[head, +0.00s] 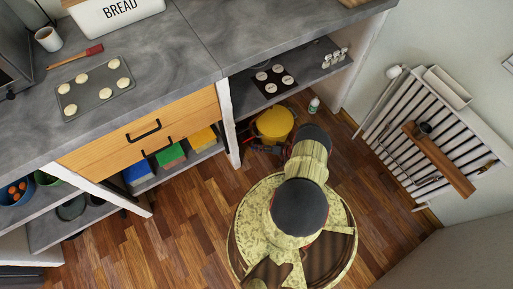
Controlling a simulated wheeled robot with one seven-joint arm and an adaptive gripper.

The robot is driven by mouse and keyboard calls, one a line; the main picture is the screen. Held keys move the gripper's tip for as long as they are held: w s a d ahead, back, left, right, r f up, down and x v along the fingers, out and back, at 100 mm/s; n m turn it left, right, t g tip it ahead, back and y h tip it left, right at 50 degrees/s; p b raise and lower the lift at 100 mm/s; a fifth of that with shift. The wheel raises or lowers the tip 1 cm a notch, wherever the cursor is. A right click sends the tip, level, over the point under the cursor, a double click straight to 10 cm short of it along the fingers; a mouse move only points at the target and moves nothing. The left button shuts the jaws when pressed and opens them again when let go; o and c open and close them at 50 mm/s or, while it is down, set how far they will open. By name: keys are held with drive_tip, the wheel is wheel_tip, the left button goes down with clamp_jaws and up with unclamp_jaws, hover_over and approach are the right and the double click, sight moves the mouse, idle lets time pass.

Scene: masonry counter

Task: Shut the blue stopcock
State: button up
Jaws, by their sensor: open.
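I see no blue stopcock in the head view. My gripper cannot be made out; my pale yellow arm with dark joint caps rises from my round base and ends near the yellow pot (273,124). Its far end is hidden behind its own links. Small dark parts show just below the pot, too unclear to name.
The grey counter (150,45) holds a tray of dough rounds (97,87), a bread box (115,14) and a mug (48,39). A slatted white rack (400,135) with a wooden board (438,160) stands right. A small bottle (314,105) stands near the wall. Wood floor (180,225) is clear left.

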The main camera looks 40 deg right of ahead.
drive_tip(key=v, duration=0.8)
drive_tip(key=shift+s, duration=0.25)
drive_tip(key=shift+r, duration=0.1)
